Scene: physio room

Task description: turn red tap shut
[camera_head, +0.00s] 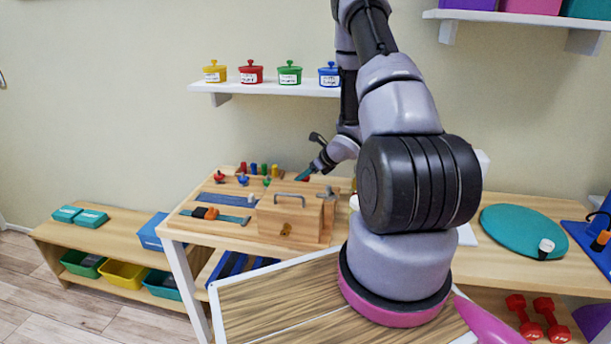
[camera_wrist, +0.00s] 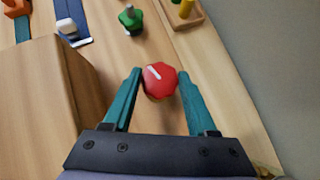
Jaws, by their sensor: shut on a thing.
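The red tap (camera_wrist: 160,79) is a faceted red knob with a white line on its top, which points to the upper left in the wrist view. My gripper (camera_wrist: 160,85) has its two teal fingers on either side of the knob and is shut on it. In the head view my gripper (camera_head: 303,174) reaches down to the wooden board behind the box with the handle. The knob is mostly hidden there by the fingers.
A wooden box (camera_wrist: 45,95) with a handle stands close to the left of my gripper. A green tap (camera_wrist: 131,18) and a wooden peg block (camera_wrist: 182,12) are farther off. A wall lies on the right. A shelf (camera_head: 270,88) with several coloured pots hangs above.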

